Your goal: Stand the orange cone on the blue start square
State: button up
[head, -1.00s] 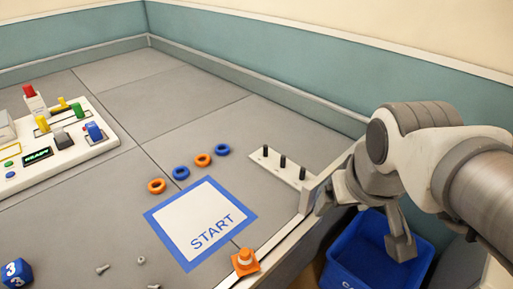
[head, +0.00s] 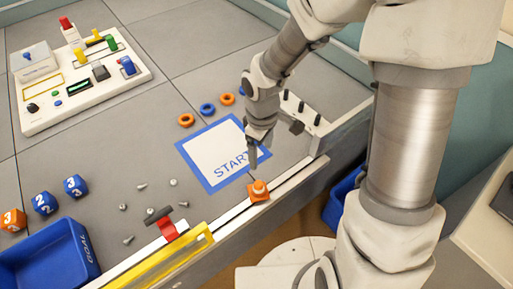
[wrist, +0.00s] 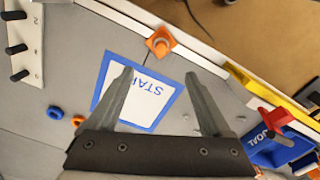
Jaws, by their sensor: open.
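The orange cone (head: 258,190) stands upright near the table's front edge, just outside the near corner of the start square. It has a pale band and also shows in the wrist view (wrist: 160,42), beyond my fingertips. The start square (head: 196,154) is a white sheet with a blue border and the word START. My gripper (head: 252,160) hangs over the right part of the square and hides some of it. In the wrist view my gripper (wrist: 158,75) is open and empty, its two fingers spread and apart from the cone.
Orange and blue rings (head: 207,109) lie behind the square, by a pegged board (head: 318,121). A red clamp (head: 168,229) and yellow bar (head: 160,262) sit along the front edge. Screws, numbered cubes (head: 75,186), a blue GOAL bin (head: 85,245) and a control panel (head: 85,85) are left.

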jog(key=b, duration=0.4)
send_over(258, 183)
notch_tip(258, 183, down, 12)
jog(key=shift+s+d+r, duration=0.1)
jog(key=shift+s+d, duration=0.05)
jog(key=shift+f+b, duration=0.95)
jog(key=shift+f, duration=2.1)
grip_shut()
